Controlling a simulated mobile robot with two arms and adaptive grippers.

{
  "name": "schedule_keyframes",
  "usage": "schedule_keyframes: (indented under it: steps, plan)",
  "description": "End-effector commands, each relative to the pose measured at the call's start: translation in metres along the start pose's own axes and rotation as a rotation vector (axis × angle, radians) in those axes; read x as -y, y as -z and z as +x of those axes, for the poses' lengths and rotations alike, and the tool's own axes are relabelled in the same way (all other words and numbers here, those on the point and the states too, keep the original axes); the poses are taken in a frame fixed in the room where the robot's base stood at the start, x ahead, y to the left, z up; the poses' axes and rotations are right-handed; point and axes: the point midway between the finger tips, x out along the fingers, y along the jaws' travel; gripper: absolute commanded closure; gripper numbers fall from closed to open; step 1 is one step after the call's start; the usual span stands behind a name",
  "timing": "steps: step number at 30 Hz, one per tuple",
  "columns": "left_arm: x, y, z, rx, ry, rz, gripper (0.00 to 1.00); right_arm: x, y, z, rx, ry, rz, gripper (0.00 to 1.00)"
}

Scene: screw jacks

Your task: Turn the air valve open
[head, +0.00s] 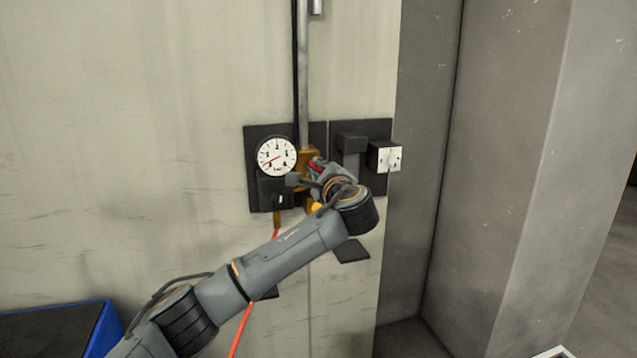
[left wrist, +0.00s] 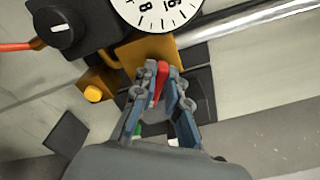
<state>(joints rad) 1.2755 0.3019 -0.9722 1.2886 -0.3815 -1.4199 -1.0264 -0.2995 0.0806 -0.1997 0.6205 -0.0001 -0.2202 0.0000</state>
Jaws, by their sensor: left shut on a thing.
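The air valve has a red handle (head: 317,164) on a yellow-brown body (head: 308,155) fixed to the wall under a vertical metal pipe. My left gripper (head: 316,172) is at the valve and shut on the red handle. In the left wrist view the red handle (left wrist: 161,80) stands between the two fingertips of the gripper (left wrist: 162,84), beside the yellow-brown body (left wrist: 152,55). The fingers and wrist hide part of the handle and valve body. My right gripper is in neither view.
A round white gauge (head: 277,155) sits left of the valve, above a black knob box. A white socket box (head: 388,157) is to the right. An orange hose (head: 240,331) runs down behind my arm. A blue-edged bin (head: 108,332) stands lower left.

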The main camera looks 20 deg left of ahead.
Motion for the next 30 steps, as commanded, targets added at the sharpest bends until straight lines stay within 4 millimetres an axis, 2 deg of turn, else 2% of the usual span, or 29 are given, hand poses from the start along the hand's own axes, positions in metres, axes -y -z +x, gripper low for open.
schedule_keyframes:
  steps: [1,12,21,30]
  plan:
    - [-0.006,0.005,0.0,-0.002,-0.002,-0.047,1.0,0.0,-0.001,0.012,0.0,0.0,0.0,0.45]
    - [-0.01,0.005,0.0,-0.001,-0.003,-0.38,1.0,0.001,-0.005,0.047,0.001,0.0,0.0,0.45]
    - [-0.01,0.005,0.0,-0.001,-0.004,-0.566,1.0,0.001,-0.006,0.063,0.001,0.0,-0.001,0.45]
    - [-0.01,0.004,0.0,0.0,-0.004,-0.646,1.0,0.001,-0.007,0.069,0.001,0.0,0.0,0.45]
